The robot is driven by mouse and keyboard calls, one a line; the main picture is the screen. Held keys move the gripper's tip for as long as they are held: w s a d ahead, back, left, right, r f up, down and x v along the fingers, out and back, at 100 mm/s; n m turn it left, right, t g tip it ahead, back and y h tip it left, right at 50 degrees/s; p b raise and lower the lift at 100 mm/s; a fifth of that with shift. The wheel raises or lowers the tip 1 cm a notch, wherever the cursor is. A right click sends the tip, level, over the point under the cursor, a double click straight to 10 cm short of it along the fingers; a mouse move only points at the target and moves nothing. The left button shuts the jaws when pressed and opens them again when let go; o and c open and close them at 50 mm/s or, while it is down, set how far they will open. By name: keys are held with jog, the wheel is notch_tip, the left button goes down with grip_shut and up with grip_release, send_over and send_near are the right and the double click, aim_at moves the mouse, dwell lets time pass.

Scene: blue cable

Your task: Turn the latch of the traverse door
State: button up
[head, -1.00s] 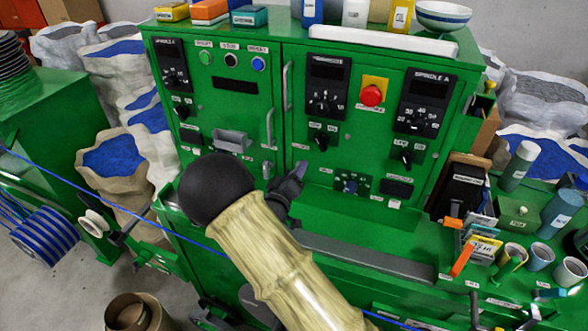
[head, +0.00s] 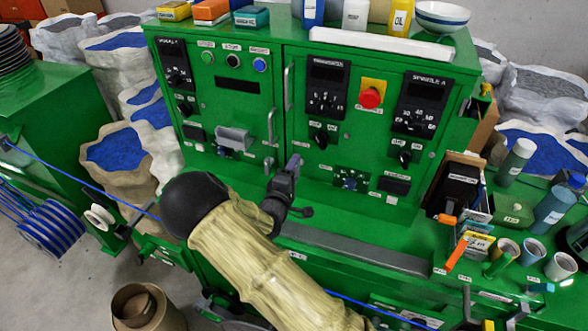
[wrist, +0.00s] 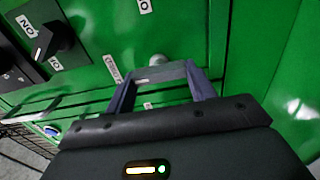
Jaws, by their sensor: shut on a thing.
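The green cabinet's front (head: 300,130) faces me, with two doors side by side. My gripper (head: 293,163) is at the lower part of the front, near the seam between the doors. In the wrist view, my gripper (wrist: 160,75) has its two purple-grey fingers closed on a pale grey bar, the latch (wrist: 158,72). A shiny round base shows just behind it on the green door. In the head view my gripper hides this latch. A second small latch (head: 268,165) shows to the left, below the left door's handle (head: 271,126).
A dark knob (wrist: 52,40) is at upper left in the wrist view. A red button (head: 371,97) and several dials are on the cabinet above my gripper. A grey ledge (head: 350,248) runs below. Cups and bottles crowd the bench at right.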

dwell(0.4)
jog(key=o, duration=1)
jog(key=shift+s, duration=0.1)
jog(key=b+v, duration=0.4)
jog(key=v, duration=1.3)
jog(key=shift+s+a+f+b, duration=0.1)
jog(key=shift+b, duration=0.3)
